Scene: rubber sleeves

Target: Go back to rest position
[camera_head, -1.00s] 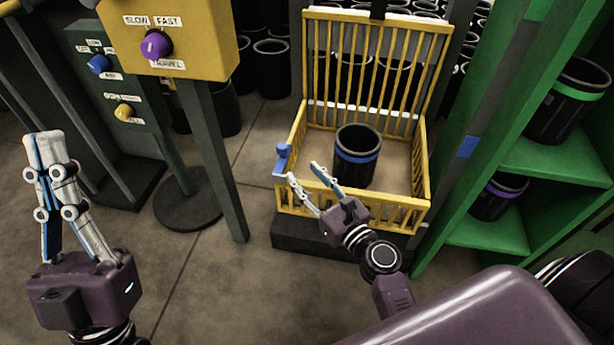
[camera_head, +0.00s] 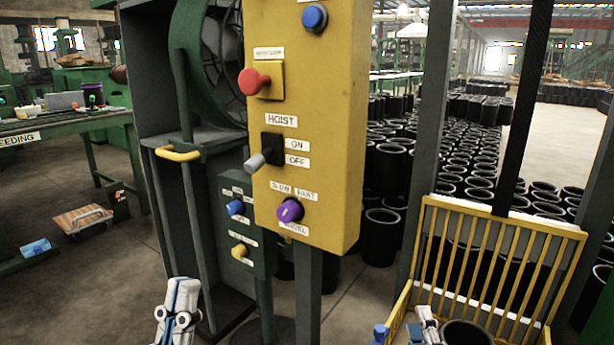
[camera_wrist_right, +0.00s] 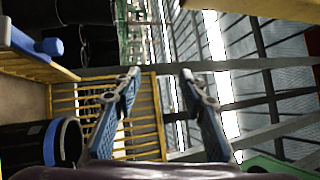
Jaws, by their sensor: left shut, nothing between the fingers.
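My left gripper (camera_head: 178,312) shows at the bottom left of the head view. It is shut and empty, pointing up, in front of the dark green cabinet. My right gripper (camera_head: 424,328) shows only in part at the bottom edge of the head view, in front of the yellow cage. In the right wrist view its two fingers (camera_wrist_right: 158,88) stand wide apart with nothing between them. A black sleeve with a blue band (camera_wrist_right: 50,144) lies to the left of the fingers in the wrist view; its rim (camera_head: 468,332) also shows inside the cage in the head view.
A yellow control panel (camera_head: 335,130) on a grey post stands in the middle, with a red button, a hoist switch and a purple knob. The yellow barred cage (camera_head: 497,262) stands at the lower right. Many black sleeves (camera_head: 385,165) stand behind. Open floor lies at the left.

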